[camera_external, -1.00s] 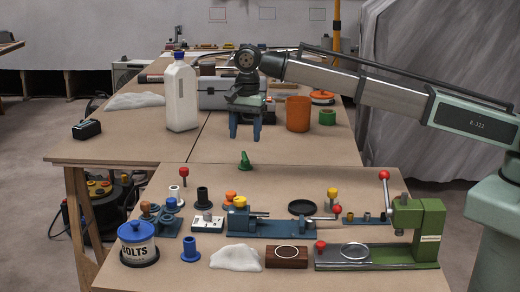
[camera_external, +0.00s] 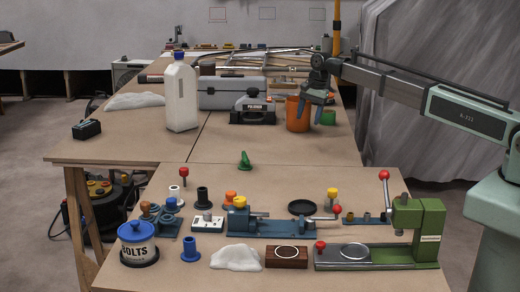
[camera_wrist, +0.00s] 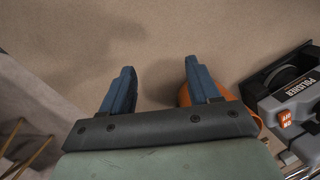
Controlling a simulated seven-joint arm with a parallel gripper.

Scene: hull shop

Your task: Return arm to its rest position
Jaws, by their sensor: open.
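My gripper (camera_external: 316,110) hangs fingers down at the right of the back table, in front of or over the orange cup (camera_external: 297,116); the exact depth is hard to tell. In the wrist view my gripper (camera_wrist: 156,90) has two blue fingers spread apart with bare table between them. Nothing is held. The orange cup (camera_wrist: 184,95) shows partly behind the right finger there. My arm reaches in from the right edge, with its elbow link in front of the grey sheet.
A grey polisher (camera_external: 252,111) stands left of the cup and shows at the wrist view's right (camera_wrist: 300,98). A grey toolbox (camera_external: 232,91) and white bottle (camera_external: 181,96) stand further left. The front bench holds a green press (camera_external: 428,232), a bolts tin (camera_external: 138,244) and several small parts.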

